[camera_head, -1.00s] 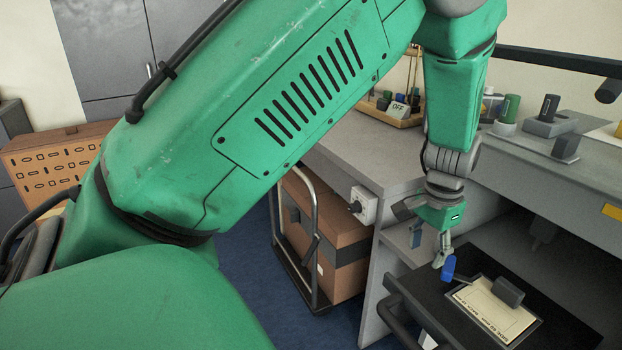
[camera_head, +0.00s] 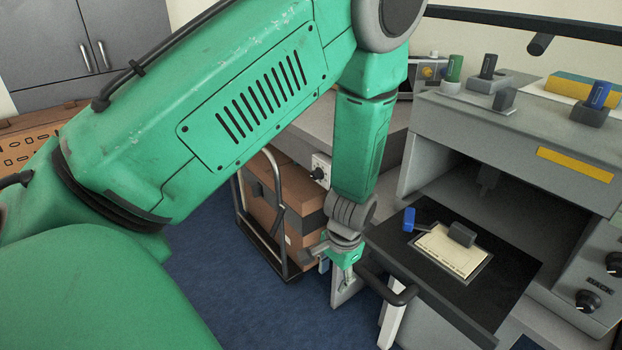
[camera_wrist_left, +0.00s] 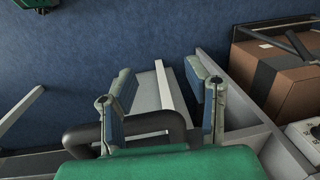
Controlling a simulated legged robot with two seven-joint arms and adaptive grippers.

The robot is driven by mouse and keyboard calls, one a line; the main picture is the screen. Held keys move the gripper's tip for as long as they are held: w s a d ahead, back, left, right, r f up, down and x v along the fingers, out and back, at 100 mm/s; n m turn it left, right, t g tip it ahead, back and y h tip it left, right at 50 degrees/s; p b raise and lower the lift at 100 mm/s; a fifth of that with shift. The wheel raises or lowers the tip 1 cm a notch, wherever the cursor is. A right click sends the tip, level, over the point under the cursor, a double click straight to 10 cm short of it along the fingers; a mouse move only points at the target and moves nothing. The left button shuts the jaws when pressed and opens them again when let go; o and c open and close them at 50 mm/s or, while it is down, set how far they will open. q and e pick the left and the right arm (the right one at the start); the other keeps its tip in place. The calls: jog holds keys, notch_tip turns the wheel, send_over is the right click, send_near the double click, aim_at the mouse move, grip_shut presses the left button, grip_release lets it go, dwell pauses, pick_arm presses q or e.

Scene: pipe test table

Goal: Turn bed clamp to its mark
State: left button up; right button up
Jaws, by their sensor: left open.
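The bed clamp has a blue grip (camera_head: 409,220) on a short dark lever. It sits at the upper left edge of a cream label plate (camera_head: 448,254) on the black bed (camera_head: 495,292). The plate's lettering is too small to read. My left gripper (camera_head: 338,281) hangs low, left of the bed's edge and apart from the clamp. In the left wrist view, its two fingers (camera_wrist_left: 160,88) stand apart with nothing gripped. The clamp does not show in that view. My right gripper is not in view.
A dark block (camera_head: 461,234) stands on the plate. A black bar handle (camera_head: 388,288) juts from the bed's front edge, close to my left gripper; it also crosses the left wrist view (camera_wrist_left: 150,126). A cart with brown boxes (camera_head: 270,200) stands left. Blue floor lies below.

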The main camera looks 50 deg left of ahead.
pick_arm(q)
jog(key=s+f, duration=0.5)
jog(key=s, duration=0.2)
jog(key=shift+d+f, duration=0.2)
jog(key=shift+o, duration=0.5)
jog(key=shift+s, duration=0.1)
